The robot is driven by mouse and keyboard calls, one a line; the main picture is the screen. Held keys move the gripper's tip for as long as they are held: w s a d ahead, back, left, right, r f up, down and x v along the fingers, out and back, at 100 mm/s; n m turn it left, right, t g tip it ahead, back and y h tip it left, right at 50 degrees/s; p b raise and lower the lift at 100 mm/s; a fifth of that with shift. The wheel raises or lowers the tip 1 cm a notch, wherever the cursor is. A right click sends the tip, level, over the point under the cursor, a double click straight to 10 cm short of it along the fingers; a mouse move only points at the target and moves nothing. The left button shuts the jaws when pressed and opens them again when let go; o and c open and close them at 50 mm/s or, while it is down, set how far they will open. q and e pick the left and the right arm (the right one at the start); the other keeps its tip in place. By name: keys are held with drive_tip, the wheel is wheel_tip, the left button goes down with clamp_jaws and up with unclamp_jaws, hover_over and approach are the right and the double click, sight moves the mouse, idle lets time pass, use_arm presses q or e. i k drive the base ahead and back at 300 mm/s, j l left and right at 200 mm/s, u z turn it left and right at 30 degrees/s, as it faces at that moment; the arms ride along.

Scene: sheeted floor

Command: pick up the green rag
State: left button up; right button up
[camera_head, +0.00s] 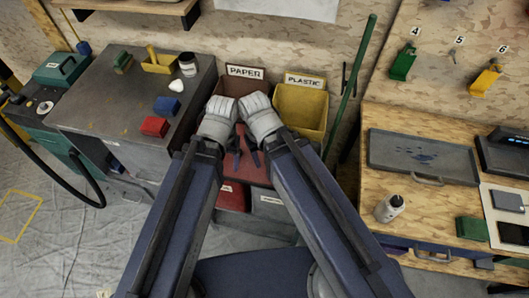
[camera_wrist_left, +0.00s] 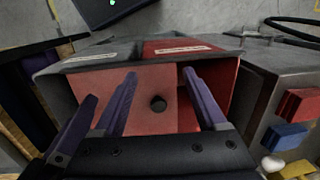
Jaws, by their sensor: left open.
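A folded green cloth-like block (camera_head: 472,228), which looks like the green rag, lies on the wooden workbench at the right. My left gripper (camera_head: 234,160) is open and empty in front of the bins in the middle. My right gripper (camera_head: 252,150) is close beside it, its fingers mostly hidden by its wrist.
Red (camera_head: 153,127) and blue (camera_head: 167,106) blocks lie on the grey cabinet.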

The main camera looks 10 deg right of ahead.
sight(473, 229)
drive_tip(key=z, duration=0.45)
drive_tip(key=j+z, duration=0.15)
drive_tip(key=z, duration=0.75)
drive_tip(key=j+z, duration=0.1)
drive_tip(key=z, duration=0.35)
drive_tip(key=k+z, duration=0.1)
drive_tip(key=z, duration=0.75)
drive_tip(key=k+j, duration=0.05)
